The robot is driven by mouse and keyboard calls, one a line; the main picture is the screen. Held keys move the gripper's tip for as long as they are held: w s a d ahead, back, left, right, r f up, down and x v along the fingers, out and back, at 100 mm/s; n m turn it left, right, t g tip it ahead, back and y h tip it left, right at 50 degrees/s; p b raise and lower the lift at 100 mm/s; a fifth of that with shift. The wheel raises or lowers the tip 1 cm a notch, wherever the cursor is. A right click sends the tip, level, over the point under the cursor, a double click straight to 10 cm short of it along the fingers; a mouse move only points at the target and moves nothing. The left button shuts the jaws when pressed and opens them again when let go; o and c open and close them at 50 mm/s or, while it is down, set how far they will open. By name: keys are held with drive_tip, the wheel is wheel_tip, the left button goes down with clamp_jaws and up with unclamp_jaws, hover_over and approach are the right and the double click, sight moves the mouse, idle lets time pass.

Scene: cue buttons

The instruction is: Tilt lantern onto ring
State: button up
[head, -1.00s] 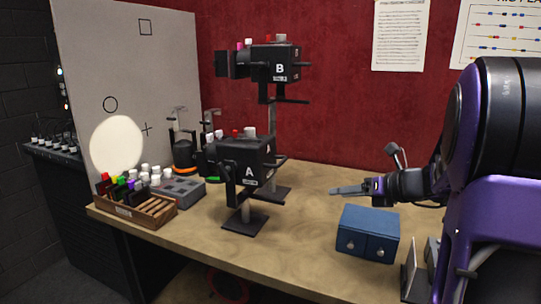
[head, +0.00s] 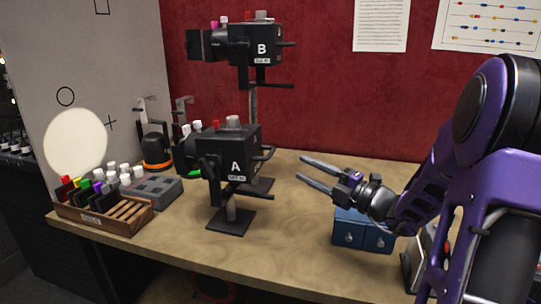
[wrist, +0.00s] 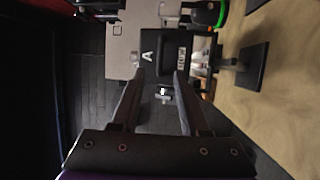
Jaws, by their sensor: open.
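Lantern A (head: 232,155) is a black box on a short stand on the table. Lantern B (head: 262,45) is a similar box on a taller stand behind it. A drawn ring (head: 65,96) is on the grey board. A round pale light spot (head: 75,142) lies on the board below the ring, apart from it or barely touching. My gripper (head: 301,169) is open and empty, to the right of lantern A and pointing toward it. In the wrist view, lantern A (wrist: 172,42) is beyond my open fingertips (wrist: 160,75). Which lantern casts the spot I cannot tell.
A wooden rack (head: 125,215) of coloured pieces and a grey button box (head: 152,188) stand at the left. A blue drawer box (head: 348,232) is under my wrist. The drawn square (head: 101,6) and cross (head: 112,123) share the board. Front table middle is clear.

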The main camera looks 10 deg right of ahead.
sight(271, 151)
drive_tip(key=b+x, duration=0.1)
drive_tip(key=x, duration=1)
drive_tip(key=shift+w+a, duration=0.15)
drive_tip(key=shift+w, duration=0.05)
clamp_jaws()
idle(0.9)
